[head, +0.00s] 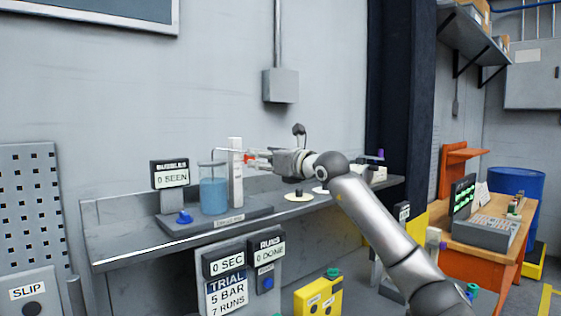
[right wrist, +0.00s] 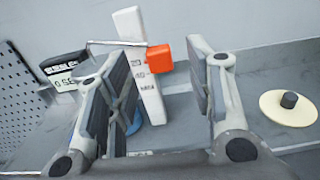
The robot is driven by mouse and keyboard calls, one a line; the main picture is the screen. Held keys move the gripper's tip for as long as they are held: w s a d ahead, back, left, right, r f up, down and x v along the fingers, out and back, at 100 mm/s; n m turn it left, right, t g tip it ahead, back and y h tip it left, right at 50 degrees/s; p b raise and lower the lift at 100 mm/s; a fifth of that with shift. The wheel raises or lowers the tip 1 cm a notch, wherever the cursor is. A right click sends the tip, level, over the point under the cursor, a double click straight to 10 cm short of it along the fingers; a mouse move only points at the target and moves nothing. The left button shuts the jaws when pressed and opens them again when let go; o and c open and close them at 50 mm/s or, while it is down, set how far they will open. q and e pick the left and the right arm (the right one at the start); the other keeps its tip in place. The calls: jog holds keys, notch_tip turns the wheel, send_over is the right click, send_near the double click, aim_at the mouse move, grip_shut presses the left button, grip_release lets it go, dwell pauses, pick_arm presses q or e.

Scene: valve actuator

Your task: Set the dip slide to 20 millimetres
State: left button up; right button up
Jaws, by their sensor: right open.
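The dip slide is an orange block (right wrist: 159,58) on a white upright post (right wrist: 128,25) with printed marks, among them 20 and 40. The block sits beside these upper marks; its exact reading is unclear. In the head view the post (head: 236,185) stands right of a beaker of blue liquid (head: 214,195), and a thin rod reaches from it over the beaker. My right gripper (head: 258,160) comes from the right at the block's height. In the right wrist view its open fingers (right wrist: 166,62) stand either side of the block, with no clear contact. My left gripper is out of view.
A bubbles display (head: 170,174) reading 0 SEEN and a blue button (head: 184,217) are left of the beaker. A pale disc with a dark knob (head: 299,195) lies on the shelf to the right. The wall (right wrist: 230,20) is close behind the post.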

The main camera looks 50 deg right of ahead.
jog(key=s+a, duration=0.1)
jog(key=s, duration=0.6)
jog(key=shift+s, duration=0.15)
jog(key=shift+r, duration=0.15)
dwell(0.7)
